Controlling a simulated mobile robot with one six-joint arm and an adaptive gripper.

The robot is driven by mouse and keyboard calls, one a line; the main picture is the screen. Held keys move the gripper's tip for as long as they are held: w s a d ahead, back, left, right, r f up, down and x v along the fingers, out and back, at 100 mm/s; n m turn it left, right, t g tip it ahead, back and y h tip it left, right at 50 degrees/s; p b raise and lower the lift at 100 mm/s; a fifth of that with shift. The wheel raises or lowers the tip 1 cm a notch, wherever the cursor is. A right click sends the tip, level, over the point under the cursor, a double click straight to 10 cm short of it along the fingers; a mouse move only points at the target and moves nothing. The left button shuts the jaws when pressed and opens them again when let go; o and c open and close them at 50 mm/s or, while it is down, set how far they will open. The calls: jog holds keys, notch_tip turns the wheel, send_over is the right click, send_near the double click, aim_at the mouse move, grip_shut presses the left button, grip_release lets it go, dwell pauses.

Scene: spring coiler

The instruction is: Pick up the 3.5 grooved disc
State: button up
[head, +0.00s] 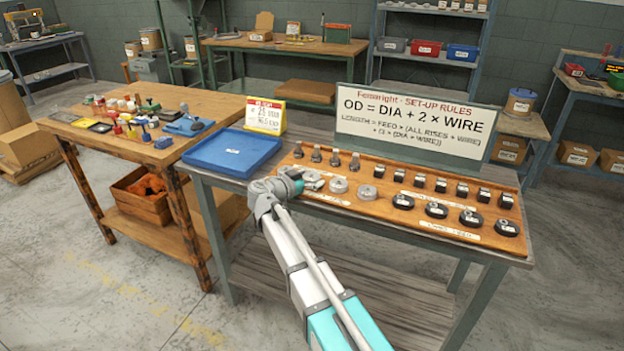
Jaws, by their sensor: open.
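On the wooden board (440,223), a front row holds round discs. The left ones are light grey, such as this grey disc (338,185) and another grey disc (367,192). The right ones are black, such as this black disc (403,201). The labels are too small to read, so I cannot tell which disc is the 3.5 grooved one. My gripper (309,180) is over the left end of this row, to the left of the visible grey discs. It is open; its fingers are small in view, and it hides part of the board there.
A blue tray (232,153) lies left of the board on the grey bench (215,178). Dark pegs (335,158) and small black blocks (441,185) stand behind the discs. A set-up rules sign (415,122) and a yellow-framed card (265,115) stand at the back.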

jog(key=c, duration=1.2)
jog(key=shift+r, duration=0.2)
jog(key=shift+r+p, duration=0.2)
jog(key=shift+p, duration=0.2)
jog(key=f+v, duration=0.3)
jog(key=v, duration=1.4)
jog(key=shift+s+a, duration=0.4)
jog(key=shift+a, duration=0.05)
